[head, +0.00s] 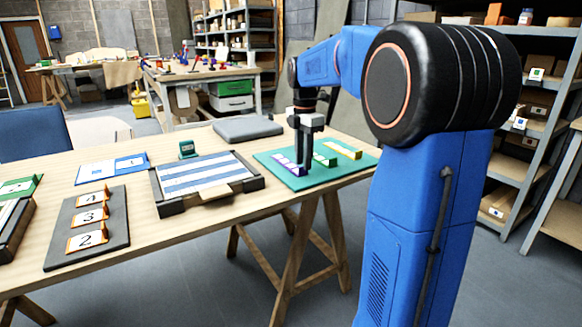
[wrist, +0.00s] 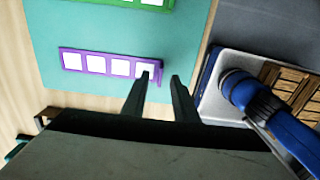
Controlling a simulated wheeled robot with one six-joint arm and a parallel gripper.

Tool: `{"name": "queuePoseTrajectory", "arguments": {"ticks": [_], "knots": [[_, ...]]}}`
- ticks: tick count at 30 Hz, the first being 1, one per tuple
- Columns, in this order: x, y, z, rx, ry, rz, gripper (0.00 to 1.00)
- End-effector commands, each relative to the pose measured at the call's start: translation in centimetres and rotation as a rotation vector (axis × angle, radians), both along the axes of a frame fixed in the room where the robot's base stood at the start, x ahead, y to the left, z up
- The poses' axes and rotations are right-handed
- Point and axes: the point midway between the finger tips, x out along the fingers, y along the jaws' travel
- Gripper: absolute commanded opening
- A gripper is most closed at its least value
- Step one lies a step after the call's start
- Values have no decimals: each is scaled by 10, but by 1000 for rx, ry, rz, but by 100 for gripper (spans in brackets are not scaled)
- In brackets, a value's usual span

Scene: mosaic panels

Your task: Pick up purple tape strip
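The purple tape strip (wrist: 95,62), a thin strip with a row of white squares, lies on the teal mat (wrist: 60,20) in the wrist view. In the head view the purple strip (head: 286,163) is at the left part of the teal mat (head: 312,182). My gripper (wrist: 160,77) is open, its two fingers apart with nothing clearly held. Its left finger overlaps the strip's right end in the picture; I cannot tell whether they touch. In the head view my gripper (head: 303,160) points down over the mat, close beside the purple strip.
A green strip (head: 325,160) and a yellow strip (head: 344,149) lie on the same mat. A dark-framed striped panel (head: 190,175) is left of it, and a grey pad (head: 247,129) lies behind. A dark board (head: 62,235) with numbered holders stands at the front left.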

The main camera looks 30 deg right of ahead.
Motion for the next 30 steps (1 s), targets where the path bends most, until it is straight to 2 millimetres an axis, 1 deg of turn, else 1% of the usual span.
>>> {"name": "queuePoseTrajectory", "arguments": {"ticks": [1, 4, 12, 13, 14, 15, 16, 26, 30], "knots": [[0, 0, -6, 0, 0, 0, 27], [0, 0, -13, 0, 1, 0, 27], [0, 0, -16, 0, -1, 0, 27], [0, 0, -16, 0, -1, 0, 22], [0, 0, -16, 0, -1, 0, 15], [0, 0, -16, 0, -1, 0, 5], [0, 0, -16, 0, -1, 0, 0], [0, 0, -15, 0, -1, 0, 0], [0, 0, -7, -1, -3, 0, 0]]}}
